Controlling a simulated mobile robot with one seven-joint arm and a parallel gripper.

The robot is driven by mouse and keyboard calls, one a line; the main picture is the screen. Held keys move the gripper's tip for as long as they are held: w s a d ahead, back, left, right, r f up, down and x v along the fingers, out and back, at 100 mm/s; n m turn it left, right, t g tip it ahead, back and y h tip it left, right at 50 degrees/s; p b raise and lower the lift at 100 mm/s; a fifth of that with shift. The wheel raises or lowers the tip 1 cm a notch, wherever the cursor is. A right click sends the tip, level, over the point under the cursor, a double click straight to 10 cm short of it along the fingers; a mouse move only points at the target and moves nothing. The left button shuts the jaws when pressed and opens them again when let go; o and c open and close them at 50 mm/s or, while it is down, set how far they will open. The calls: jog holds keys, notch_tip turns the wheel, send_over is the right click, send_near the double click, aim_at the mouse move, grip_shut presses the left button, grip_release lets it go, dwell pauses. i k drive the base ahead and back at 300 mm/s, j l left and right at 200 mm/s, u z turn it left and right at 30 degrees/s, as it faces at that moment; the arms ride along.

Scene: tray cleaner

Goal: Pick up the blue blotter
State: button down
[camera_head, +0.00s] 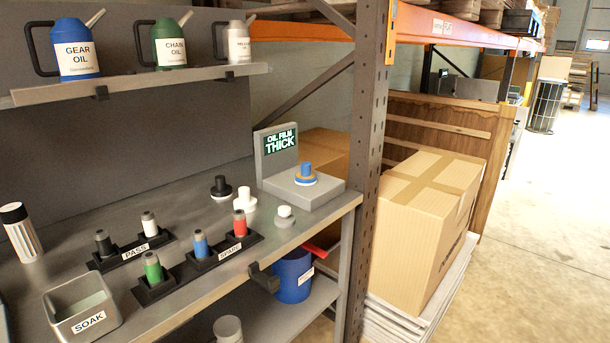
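A second blue piece, a small cylinder with a grey top (201,246), stands in the middle slot of the black rack labelled "SPARE" (225,256), between a green (152,268) and a red one (239,223). The picture does not name either one as the blotter. My gripper is not in view.
A black knob (220,188) and white knobs (243,200) stand left of the gauge. A "PASS" rack (133,251), a "SOAK" bin (82,308) and a striped cup (20,234) share the bench. Oil cans line the upper shelf (135,83). A rack post (370,150) rises at right.

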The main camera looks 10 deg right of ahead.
aim_at(305, 177)
jog(key=i+l+u, duration=0.1)
jog(key=l, duration=0.3)
jog(key=i+l+u, duration=0.15)
jog(key=l, duration=0.25)
jog(key=i+l+u, duration=0.1)
jog(key=l, duration=0.3)
jog(key=i+l+u, duration=0.15)
jog(key=l, duration=0.3)
jog(key=i+l+u, duration=0.1)
jog(key=l, duration=0.3)
jog(key=i+j, duration=0.25)
jog(key=i, duration=0.2)
jog(key=i+j, duration=0.25)
jog(key=i, duration=0.2)
